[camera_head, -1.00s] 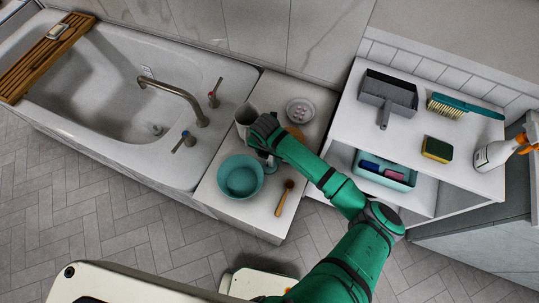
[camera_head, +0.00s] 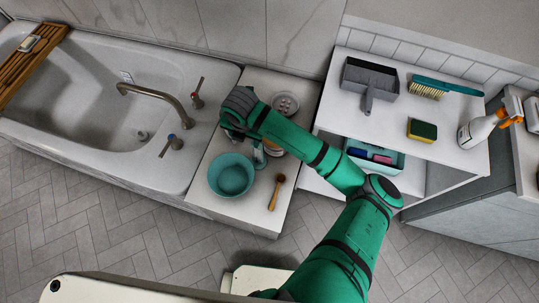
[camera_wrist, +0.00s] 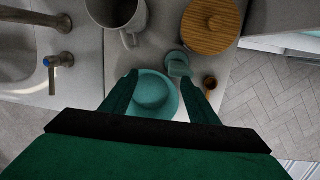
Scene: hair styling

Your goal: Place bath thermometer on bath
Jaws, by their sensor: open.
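The white bath (camera_head: 150,168) is at the left in the head view, and its tap corner (camera_wrist: 88,75) shows at the left in the wrist view. A small teal object (camera_head: 259,156), possibly the bath thermometer, stands on the white counter beside a teal bowl (camera_head: 232,175). It also shows in the wrist view (camera_wrist: 178,64), near the right fingertip; I cannot tell what it is for sure. My gripper (camera_wrist: 160,80) is open and empty above the counter, with the bowl (camera_wrist: 152,92) seen between its fingers. In the head view my arm hides the fingertips.
A grey mug (camera_wrist: 118,18) and a wooden-lidded jar (camera_wrist: 208,25) stand close by. A wooden brush (camera_head: 276,190) lies right of the bowl. A tap (camera_head: 155,95) rises at the bath's right end, and a wooden rack (camera_head: 30,65) spans its left end. A shelf unit (camera_head: 390,130) stands right.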

